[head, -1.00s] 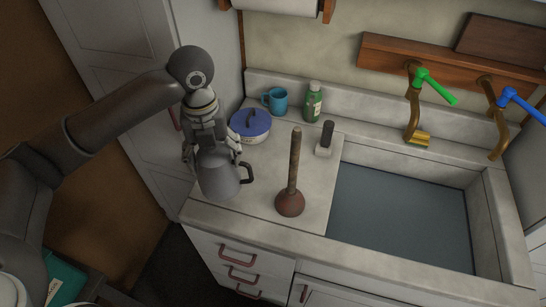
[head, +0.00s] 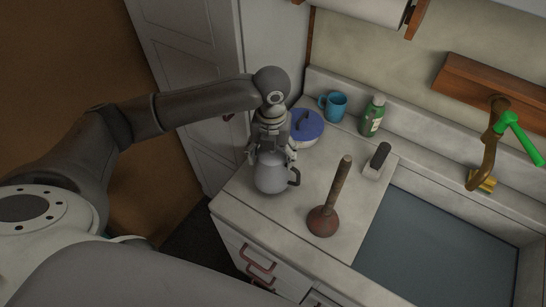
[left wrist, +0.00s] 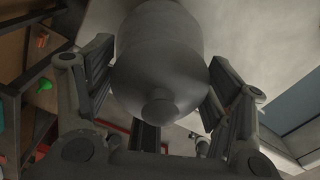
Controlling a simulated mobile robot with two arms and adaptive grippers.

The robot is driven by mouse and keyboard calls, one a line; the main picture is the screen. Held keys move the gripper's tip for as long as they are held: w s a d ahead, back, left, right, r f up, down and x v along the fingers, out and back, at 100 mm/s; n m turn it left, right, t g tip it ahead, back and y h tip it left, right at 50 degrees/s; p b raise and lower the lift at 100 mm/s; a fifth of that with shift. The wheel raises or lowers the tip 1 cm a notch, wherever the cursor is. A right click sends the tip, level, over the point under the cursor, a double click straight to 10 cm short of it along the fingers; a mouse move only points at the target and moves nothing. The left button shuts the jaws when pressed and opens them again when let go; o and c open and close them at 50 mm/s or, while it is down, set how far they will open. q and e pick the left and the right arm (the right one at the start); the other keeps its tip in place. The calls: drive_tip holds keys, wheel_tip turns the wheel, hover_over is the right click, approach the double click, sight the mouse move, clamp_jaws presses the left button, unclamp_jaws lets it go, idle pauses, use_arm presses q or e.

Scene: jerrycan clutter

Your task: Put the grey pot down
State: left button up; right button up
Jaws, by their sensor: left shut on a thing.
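The grey pot (head: 270,180) with a dark handle on its right side is upright at the left part of the counter (head: 277,222). My left gripper (head: 270,155) comes down on it from above and is shut on its upper part. I cannot tell whether the pot's base touches the counter or hangs just above it. In the left wrist view the pot (left wrist: 158,45) fills the space between the two fingers of my left gripper (left wrist: 162,80), its rounded knob towards the camera. My right gripper is not in view.
A plunger (head: 323,220) stands right of the pot. Behind are a blue-lidded pot (head: 306,127), a blue mug (head: 334,105), a green bottle (head: 372,117) and a dark-handled block (head: 377,162). The sink (head: 440,250) is at right. The counter's left edge is close.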

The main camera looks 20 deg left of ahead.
use_arm(q)
drive_tip(key=shift+f, duration=0.9)
drive_tip(key=o, duration=1.3)
drive_tip(key=shift+f, duration=0.15)
drive_tip(key=o, duration=0.4)
drive_tip(key=shift+s, duration=0.1)
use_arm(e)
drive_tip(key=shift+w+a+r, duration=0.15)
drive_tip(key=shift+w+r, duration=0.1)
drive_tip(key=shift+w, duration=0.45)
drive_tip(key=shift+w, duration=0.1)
use_arm(q)
drive_tip(key=shift+r, duration=0.3)
wheel_tip(320, 180, up, 12)
drive_tip(key=shift+f+b, duration=0.15)
drive_tip(key=shift+b, duration=0.9)
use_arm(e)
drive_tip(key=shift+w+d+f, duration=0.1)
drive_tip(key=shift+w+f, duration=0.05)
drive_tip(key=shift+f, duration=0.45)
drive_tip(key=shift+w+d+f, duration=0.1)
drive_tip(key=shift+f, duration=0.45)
